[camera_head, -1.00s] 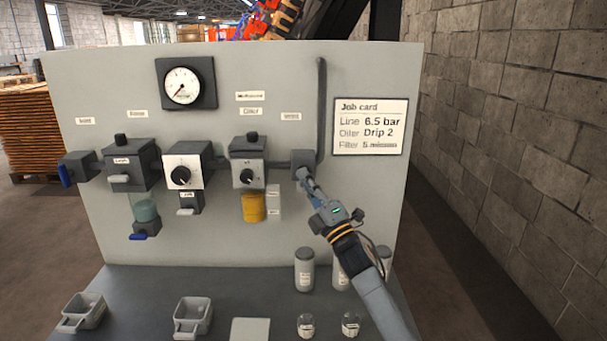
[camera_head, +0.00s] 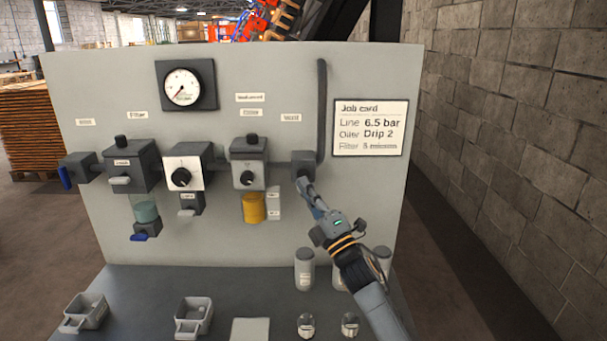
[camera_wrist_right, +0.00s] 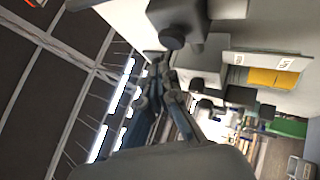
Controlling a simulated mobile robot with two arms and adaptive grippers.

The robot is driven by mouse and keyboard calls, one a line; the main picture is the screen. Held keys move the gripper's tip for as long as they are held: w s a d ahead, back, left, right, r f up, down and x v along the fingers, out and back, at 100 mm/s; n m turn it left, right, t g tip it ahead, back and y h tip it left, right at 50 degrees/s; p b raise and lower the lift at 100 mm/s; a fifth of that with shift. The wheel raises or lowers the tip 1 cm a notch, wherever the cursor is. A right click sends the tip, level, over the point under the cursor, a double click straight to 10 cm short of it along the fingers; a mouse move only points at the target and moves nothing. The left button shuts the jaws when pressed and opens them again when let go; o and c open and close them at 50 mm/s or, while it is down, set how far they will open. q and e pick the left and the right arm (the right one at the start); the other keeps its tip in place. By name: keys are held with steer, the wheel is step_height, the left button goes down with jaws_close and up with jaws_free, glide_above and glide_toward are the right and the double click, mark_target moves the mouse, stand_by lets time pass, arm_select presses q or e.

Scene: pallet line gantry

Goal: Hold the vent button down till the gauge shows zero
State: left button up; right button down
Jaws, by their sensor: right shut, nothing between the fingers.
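The round gauge (camera_head: 182,87) hangs at the upper left of the grey panel. Its needle points to the lower left; the numbers are too small to read. The vent block (camera_head: 303,162) sits at the right end of the row of units, under a small label. In the right wrist view a dark round button (camera_wrist_right: 172,38) stands out from a dark block. My right gripper (camera_head: 304,184) is shut and empty, its tips just below the vent block. In the right wrist view its fingertips (camera_wrist_right: 160,63) are close to the button, seemingly slightly apart from it. My left gripper is not in view.
A job card (camera_head: 370,127) is on the panel at right. Left of the vent block are the oiler with a yellow bowl (camera_head: 253,208), a white-faced regulator (camera_head: 185,165) and the filter (camera_head: 131,165). Grey canisters, jars and trays (camera_head: 194,318) stand on the shelf below.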

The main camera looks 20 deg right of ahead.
steer(key=s, duration=0.2)
steer(key=s+a+p, duration=0.1)
steer(key=shift+s+r, duration=0.1)
steer(key=shift+s, duration=0.25)
